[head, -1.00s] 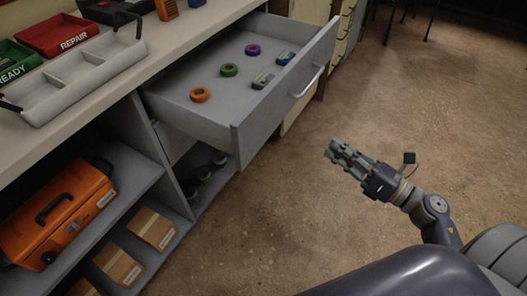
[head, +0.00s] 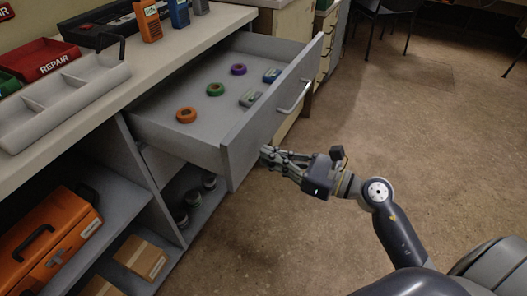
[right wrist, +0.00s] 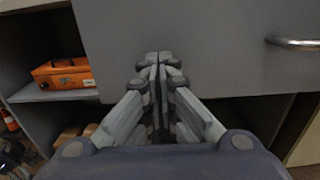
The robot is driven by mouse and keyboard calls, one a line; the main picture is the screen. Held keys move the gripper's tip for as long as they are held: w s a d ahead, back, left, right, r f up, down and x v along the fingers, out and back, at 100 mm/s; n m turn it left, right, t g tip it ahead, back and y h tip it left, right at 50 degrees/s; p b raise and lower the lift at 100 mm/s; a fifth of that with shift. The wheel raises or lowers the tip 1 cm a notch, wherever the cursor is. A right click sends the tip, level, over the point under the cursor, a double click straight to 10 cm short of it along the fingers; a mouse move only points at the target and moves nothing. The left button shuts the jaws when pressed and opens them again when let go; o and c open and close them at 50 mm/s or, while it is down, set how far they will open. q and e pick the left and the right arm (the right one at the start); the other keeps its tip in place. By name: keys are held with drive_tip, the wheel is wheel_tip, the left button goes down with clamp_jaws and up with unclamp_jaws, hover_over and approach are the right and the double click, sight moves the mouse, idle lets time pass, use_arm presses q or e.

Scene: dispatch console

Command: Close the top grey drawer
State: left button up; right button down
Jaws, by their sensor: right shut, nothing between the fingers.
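The top grey drawer (head: 240,140) stands pulled out from under the counter in the head view. It holds orange, green and purple rings and two small blocks. Its front has a metal bar handle (head: 294,97), which also shows at the right of the right wrist view (right wrist: 294,43). My right gripper (head: 266,154) is shut and empty, with its fingertips at the lower near part of the drawer front. In the right wrist view the fingers (right wrist: 158,60) point at the grey front panel (right wrist: 200,40); I cannot tell whether they touch it. My left gripper is not in view.
The counter (head: 150,75) carries a grey divided tray (head: 70,98), a red REPAIR bin (head: 55,58) and handheld radios (head: 148,20). Shelves below hold an orange case (head: 50,240) and a cardboard box (head: 140,257). Open floor lies to the right.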

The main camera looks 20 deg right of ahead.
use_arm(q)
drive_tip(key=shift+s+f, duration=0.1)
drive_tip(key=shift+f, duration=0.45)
use_arm(e)
drive_tip(key=shift+x, duration=1.15)
